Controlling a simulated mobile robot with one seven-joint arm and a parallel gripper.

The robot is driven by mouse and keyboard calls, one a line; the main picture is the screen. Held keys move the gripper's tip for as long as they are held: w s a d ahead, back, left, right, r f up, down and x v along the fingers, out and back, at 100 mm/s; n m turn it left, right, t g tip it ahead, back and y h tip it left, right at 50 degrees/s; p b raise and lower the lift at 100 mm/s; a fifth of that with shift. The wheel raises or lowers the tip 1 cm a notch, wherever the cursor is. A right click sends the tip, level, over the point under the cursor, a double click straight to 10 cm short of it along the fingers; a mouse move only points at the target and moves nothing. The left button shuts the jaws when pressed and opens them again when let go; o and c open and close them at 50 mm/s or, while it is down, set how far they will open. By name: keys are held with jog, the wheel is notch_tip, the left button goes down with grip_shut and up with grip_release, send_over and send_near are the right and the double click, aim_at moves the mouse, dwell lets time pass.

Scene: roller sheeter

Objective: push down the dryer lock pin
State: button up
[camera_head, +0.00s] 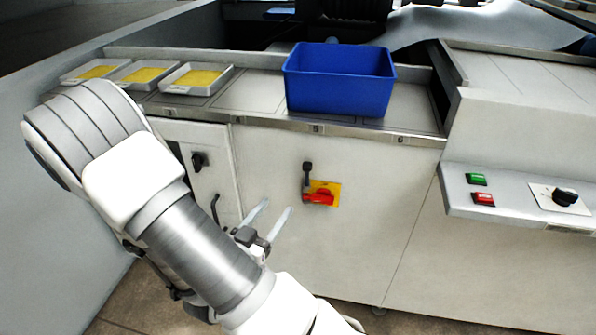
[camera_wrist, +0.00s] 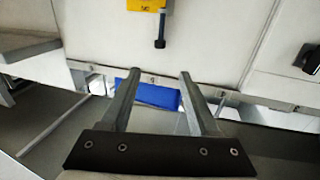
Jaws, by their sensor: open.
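A dark upright pin with a wider head (camera_head: 307,169), which looks like the lock pin, is on the white cabinet front beside a red rotary switch on a yellow plate (camera_head: 328,191). In the wrist view, which looks upside down, the pin (camera_wrist: 160,30) stands out from near the yellow plate (camera_wrist: 146,5). My gripper (camera_head: 277,205) is open and empty, its two pale fingers apart, left of and a little below the switch in the head view. In the wrist view the fingertips (camera_wrist: 159,72) lie below the pin, without visible contact.
A blue bin (camera_head: 338,82) stands on the counter above the pin. Several white trays (camera_head: 197,78) with yellow contents are at the left. A black latch (camera_head: 200,160) and a handle are on the left door. A control ledge with green and red buttons (camera_head: 483,199) juts out right.

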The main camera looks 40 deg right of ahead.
aim_at(305, 169)
jog(key=b+x, duration=0.1)
jog(key=x, duration=1.5)
jog(key=shift+d+r+b, duration=0.1)
jog(key=shift+d+b, duration=0.15)
jog(key=shift+b, duration=0.1)
grip_shut()
dwell(0.5)
